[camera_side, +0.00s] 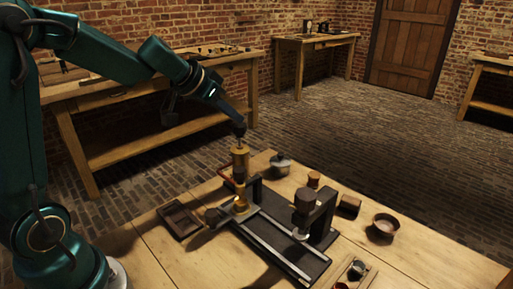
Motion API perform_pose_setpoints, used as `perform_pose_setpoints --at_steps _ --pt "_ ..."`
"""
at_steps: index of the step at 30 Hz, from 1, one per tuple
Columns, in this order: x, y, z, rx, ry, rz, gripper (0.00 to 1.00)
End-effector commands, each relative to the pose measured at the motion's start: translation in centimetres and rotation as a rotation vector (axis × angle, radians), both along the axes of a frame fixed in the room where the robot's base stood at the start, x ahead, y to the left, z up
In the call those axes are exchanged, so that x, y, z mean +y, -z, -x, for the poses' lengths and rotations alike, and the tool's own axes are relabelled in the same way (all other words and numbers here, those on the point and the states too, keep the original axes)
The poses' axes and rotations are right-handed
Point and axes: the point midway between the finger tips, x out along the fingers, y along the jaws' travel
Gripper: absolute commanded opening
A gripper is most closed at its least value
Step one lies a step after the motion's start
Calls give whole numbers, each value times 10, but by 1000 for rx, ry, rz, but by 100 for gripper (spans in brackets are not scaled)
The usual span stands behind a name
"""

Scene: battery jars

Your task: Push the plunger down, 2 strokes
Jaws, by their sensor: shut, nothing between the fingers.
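The plunger is a brass cylinder-like piece (240,160) standing upright on the dark metal fixture (268,240), near its back left end. My gripper (240,134) is shut and points down directly over the top of the brass piece. At this size I cannot tell whether the fingertips touch its top or hang just above it. A brass base (240,207) shows under the cylinder.
A dark press-like column (306,205) stands on the fixture's right. A shallow tray (183,220) lies at left. A lidded pot (280,164), a small orange jar (313,179), a dark block (349,206) and a bowl (386,224) stand behind and right. The front left tabletop is clear.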

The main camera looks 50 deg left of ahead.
Motion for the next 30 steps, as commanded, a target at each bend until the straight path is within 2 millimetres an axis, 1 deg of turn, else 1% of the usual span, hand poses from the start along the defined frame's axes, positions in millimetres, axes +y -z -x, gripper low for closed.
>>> perform_pose_setpoints --at_steps 14,21,30 --pt "-1 3 0 0 1 1 0" --pt "-3 13 -2 -8 8 8 0" --pt "0 28 0 2 1 1 0"
